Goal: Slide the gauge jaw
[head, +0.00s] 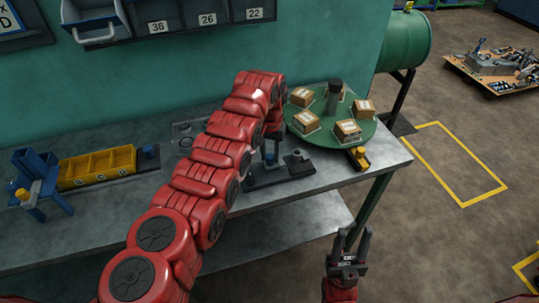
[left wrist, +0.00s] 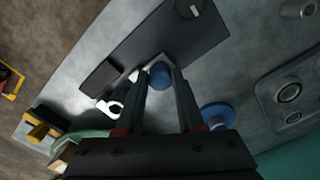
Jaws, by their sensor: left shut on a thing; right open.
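The gauge is a dark flat base (head: 265,180) on the bench in the head view, with a grey block (head: 298,157) at its right end. The base also shows in the left wrist view (left wrist: 205,30). My left gripper (left wrist: 160,78) is shut on a round blue knob (left wrist: 159,74), which appears to be the gauge jaw's handle, over the base. My right gripper (head: 348,245) is open and empty, in front of the bench edge.
A green turntable (head: 318,137) with several small boxes stands right of the gauge. A yellow bin (head: 95,168) and a blue stand (head: 40,182) sit at the left. Another blue round part (left wrist: 217,114) lies beside my left gripper. A grey plate (left wrist: 290,92) is nearby.

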